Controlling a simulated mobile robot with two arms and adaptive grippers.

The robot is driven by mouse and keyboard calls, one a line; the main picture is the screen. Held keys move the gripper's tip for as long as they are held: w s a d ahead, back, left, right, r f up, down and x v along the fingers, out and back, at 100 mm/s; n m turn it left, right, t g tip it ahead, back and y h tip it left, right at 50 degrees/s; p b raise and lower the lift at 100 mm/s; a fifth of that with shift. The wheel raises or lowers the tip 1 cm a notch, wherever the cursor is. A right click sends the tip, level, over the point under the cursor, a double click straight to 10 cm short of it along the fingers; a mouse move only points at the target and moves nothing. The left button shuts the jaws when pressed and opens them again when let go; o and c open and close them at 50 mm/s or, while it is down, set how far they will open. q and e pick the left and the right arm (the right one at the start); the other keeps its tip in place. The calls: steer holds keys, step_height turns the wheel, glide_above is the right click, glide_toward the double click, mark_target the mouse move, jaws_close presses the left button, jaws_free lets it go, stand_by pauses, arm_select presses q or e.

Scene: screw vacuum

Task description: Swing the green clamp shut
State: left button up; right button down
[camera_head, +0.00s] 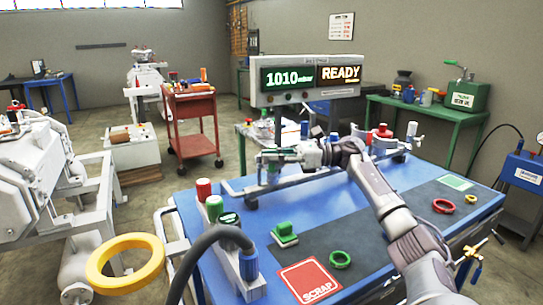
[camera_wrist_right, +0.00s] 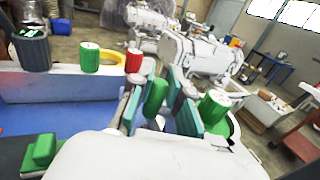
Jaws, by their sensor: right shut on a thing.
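My right gripper (camera_head: 277,156) reaches across the blue table from the lower right, below the display. In the wrist view its two fingers (camera_wrist_right: 160,105) are closed around a green handle (camera_wrist_right: 155,97), which I take to be the green clamp's. In the head view the green clamp (camera_head: 272,166) is small and partly hidden by the gripper. Whether the clamp's arm stands open or closed cannot be made out. My left gripper is not in view.
A display (camera_head: 308,80) reads 1010 and READY. A yellow ring (camera_head: 125,264) and a dark hose (camera_head: 198,250) are at the front left.

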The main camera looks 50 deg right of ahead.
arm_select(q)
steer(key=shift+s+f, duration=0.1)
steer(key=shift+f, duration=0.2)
arm_select(e)
steer(key=shift+f, duration=0.1)
steer(key=c, duration=1.1)
jaws_free()
steer(key=shift+d, duration=0.1)
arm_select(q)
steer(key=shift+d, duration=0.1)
arm_select(e)
steer(key=v, duration=1.2)
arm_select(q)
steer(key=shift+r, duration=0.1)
arm_select(e)
steer(key=shift+w, duration=0.1)
